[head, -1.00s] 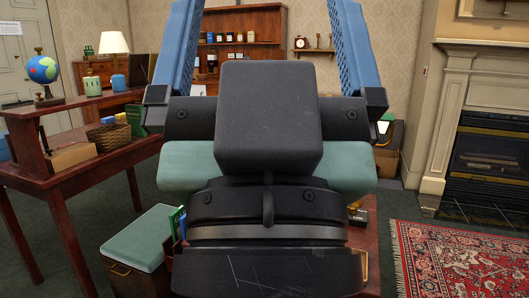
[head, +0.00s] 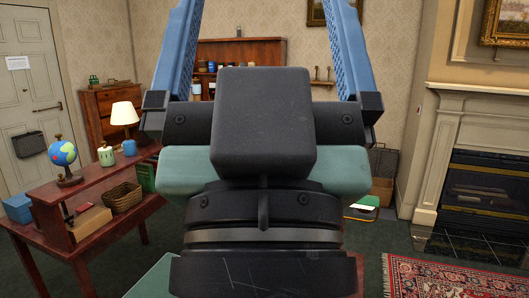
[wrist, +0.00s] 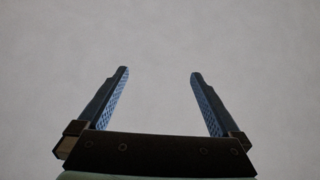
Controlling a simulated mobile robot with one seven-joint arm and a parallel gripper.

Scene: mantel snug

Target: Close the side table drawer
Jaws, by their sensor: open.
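My gripper (head: 258,8) is in the middle of the head view. Its two blue fingers are spread wide and point up, with nothing between them. In the wrist view the open gripper (wrist: 159,72) faces only a plain pale grey surface. I cannot make out the side table or its drawer in either view now. My dark arm and wrist block much of the centre and bottom of the head view.
A red-brown wooden table (head: 110,222) at left holds a globe (head: 62,153), a lamp (head: 124,115) and a basket (head: 123,197). A fireplace (head: 487,195) stands at right, with a patterned rug (head: 440,275) before it. Green carpet between shows free floor.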

